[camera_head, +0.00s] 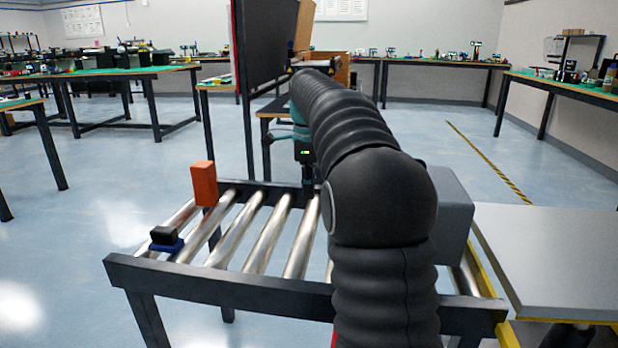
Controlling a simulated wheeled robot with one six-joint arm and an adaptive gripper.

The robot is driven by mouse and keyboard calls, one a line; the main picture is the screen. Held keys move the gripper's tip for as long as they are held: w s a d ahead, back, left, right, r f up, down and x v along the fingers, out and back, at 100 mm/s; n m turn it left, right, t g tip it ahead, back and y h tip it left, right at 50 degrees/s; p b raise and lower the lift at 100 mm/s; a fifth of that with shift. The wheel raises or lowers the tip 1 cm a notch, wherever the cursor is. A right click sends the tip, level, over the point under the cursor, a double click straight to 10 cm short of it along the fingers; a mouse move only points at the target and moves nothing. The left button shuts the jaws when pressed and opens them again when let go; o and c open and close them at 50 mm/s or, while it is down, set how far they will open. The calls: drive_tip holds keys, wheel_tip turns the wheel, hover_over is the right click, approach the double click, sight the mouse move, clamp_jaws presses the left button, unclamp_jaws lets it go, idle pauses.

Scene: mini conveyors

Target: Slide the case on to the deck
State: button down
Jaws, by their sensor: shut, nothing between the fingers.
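A grey case (453,212) sits on the right part of the roller conveyor (215,282), partly hidden behind my black arm. The deck (560,250) is a flat grey top with yellow edging, just right of the conveyor's end. My gripper (307,186) points down over the far side of the rollers, left of the case and apart from it. It is shut and empty. My arm hides part of the rollers and the case's left side.
An orange block (203,184) stands upright at the conveyor's left end. A small black and blue object (166,240) is at its near left. A dark upright panel (270,45) rises behind my arm. Benches line the room, with open floor between.

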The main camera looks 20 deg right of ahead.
wheel_tip(320, 180, down, 3)
drive_tip(key=shift+s+d+f+b, duration=0.1)
drive_tip(key=shift+d+b, duration=0.05)
drive_tip(key=shift+b, duration=0.2)
drive_tip(key=shift+s+d+r, duration=0.25)
drive_tip(key=shift+s+d, duration=0.45)
drive_tip(key=shift+d, duration=0.3)
drive_tip(key=shift+s+d, duration=0.35)
drive_tip(key=shift+d, duration=0.15)
